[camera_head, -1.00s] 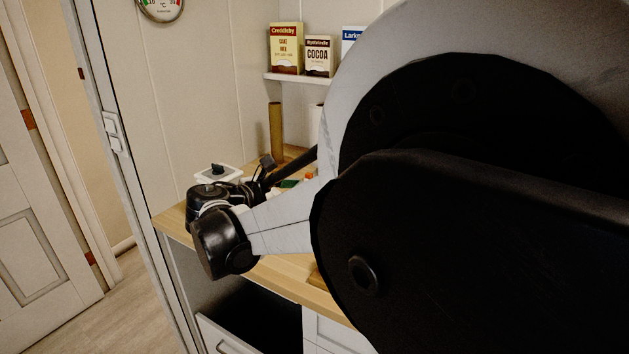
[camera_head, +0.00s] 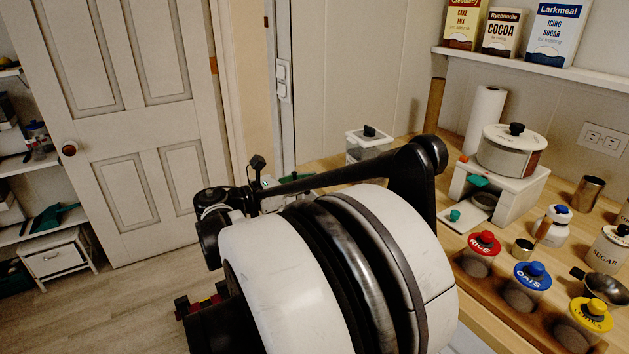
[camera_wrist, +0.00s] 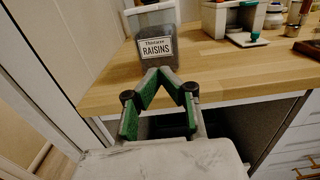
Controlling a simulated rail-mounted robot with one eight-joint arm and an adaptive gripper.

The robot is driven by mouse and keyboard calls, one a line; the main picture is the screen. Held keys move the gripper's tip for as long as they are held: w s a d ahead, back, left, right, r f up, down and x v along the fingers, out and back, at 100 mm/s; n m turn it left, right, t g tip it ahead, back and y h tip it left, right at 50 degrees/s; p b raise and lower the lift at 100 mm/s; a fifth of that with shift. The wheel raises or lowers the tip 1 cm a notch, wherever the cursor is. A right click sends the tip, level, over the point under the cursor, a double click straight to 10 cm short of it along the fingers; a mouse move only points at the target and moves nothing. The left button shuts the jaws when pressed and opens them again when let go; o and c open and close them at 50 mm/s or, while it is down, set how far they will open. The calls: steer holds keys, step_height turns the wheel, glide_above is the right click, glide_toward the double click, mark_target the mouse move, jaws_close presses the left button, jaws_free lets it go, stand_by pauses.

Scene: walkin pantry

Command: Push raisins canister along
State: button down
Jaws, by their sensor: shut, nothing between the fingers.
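The raisins canister (camera_wrist: 157,47) stands upright on the wooden counter in the wrist view, a clear box of dark contents with a white "RAISINS" label. My gripper (camera_wrist: 160,73) has green-padded fingers that meet at the tips and hold nothing. The tips show just below the canister in the wrist view, at the counter's front side. I cannot tell whether they touch it.
A white stand (camera_head: 492,190) with a pot (camera_head: 511,151) is right of the canister. Rice (camera_head: 481,254), oats (camera_head: 526,285) and lentils (camera_head: 589,318) jars sit nearer. The wrist view shows bare counter (camera_wrist: 225,80) right of the canister and the front edge below it.

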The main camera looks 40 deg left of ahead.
mark_target(354, 165)
steer(key=b+x, duration=0.1)
steer(key=x, duration=1)
steer(key=shift+b, duration=0.35)
